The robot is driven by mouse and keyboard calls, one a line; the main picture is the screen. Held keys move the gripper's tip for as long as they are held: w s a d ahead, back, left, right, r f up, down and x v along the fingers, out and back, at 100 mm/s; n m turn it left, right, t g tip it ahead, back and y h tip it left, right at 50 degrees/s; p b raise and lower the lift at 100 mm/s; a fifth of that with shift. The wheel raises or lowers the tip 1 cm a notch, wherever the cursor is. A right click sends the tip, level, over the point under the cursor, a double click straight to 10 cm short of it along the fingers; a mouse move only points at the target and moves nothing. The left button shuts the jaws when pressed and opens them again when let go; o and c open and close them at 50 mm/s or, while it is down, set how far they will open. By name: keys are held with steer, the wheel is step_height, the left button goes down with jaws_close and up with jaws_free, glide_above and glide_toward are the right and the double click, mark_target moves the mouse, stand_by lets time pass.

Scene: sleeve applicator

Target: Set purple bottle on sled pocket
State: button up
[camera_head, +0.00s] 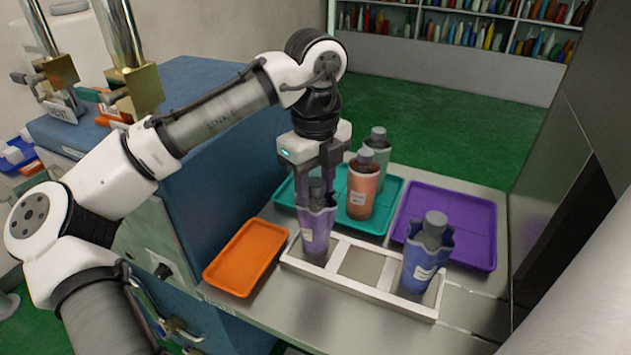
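The purple bottle (316,228), with a dark grey cap and a flared sleeve top, is upright at the left end of the white sled (350,285). Its base appears to be in or just over the left pocket; contact is unclear. My gripper (317,182) points down at the bottle's top, with its fingers around the cap area. Whether the fingers press on the bottle or stand apart cannot be told from this view. The sled's middle pocket (362,264) is empty. A blue bottle (423,260) stands at the sled's right end.
An orange tray (246,257) lies empty at left. A teal tray (386,194) behind the sled holds an orange bottle (362,190) and a green bottle (378,150), close to my gripper. A purple tray (462,222) at right is empty. A blue machine (205,150) stands at left.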

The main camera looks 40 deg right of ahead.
steer(key=shift+o, duration=0.8)
steer(key=shift+r, duration=0.15)
step_height(320, 180, up, 12)
